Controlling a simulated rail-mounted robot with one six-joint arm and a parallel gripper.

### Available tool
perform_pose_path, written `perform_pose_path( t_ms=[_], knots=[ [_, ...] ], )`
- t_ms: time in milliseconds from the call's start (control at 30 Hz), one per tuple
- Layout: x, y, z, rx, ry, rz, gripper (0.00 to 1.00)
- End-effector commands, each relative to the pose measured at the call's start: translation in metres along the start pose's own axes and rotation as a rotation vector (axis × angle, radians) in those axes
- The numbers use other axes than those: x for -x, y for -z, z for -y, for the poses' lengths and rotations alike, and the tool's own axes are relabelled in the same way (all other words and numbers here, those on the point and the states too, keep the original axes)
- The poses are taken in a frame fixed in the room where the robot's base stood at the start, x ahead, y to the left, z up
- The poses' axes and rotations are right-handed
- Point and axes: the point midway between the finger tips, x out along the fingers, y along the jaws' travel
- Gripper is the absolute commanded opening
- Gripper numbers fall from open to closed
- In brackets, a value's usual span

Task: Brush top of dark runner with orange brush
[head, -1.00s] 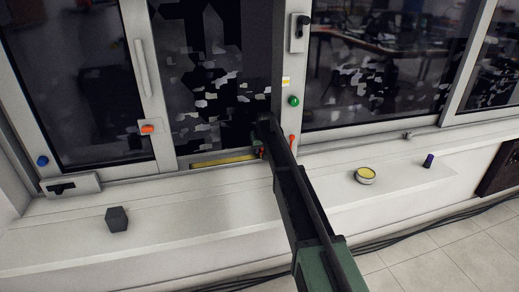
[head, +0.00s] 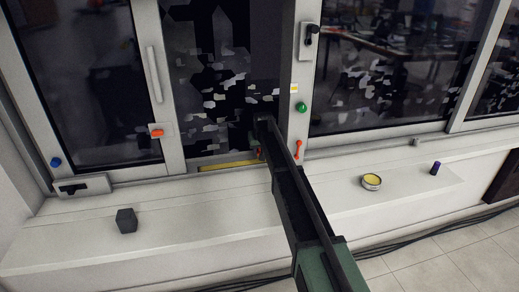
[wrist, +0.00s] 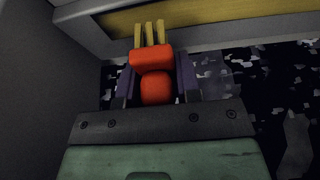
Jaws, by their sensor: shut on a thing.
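My gripper (head: 262,148) is at the lower right of the narrow middle window pane, near the sill. In the wrist view its purple-grey fingers (wrist: 186,80) are shut on the orange brush (wrist: 152,58). The brush's several yellow bristles (wrist: 149,32) point away from the gripper and overlap a yellow strip (wrist: 235,14). I cannot tell whether they touch it. The yellow strip (head: 229,164) also lies along the bottom of the pane in the head view. I cannot pick out the dark runner with certainty; a grey edge (wrist: 225,44) runs below the yellow strip in the wrist view.
On the white ledge (head: 200,225) are a dark block (head: 126,221), a round yellow-topped tin (head: 371,181) and a purple cylinder (head: 435,168). A green button (head: 302,107) and a red handle (head: 297,150) are on the frame post right of my arm. The ledge between block and arm is clear.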

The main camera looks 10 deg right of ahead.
Motion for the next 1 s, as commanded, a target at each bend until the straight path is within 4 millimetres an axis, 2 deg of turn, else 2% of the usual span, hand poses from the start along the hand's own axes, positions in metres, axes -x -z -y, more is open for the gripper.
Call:
perform_pose_path(
  t_ms=[33, 200, 500, 800, 1000],
  knots=[
    [0.014, 0.006, 0.0, 0.0, 0.0, 0.0, 0.13],
    [0.031, 0.013, 0.0, 0.0, 0.0, 0.0, 0.13],
    [0.029, 0.012, 0.0, 0.0, 0.0, 0.0, 0.13],
    [0.059, 0.024, 0.0, 0.0, 0.0, 0.0, 0.13],
    [0.057, 0.024, 0.0, 0.0, 0.0, 0.0, 0.13]
  ],
)
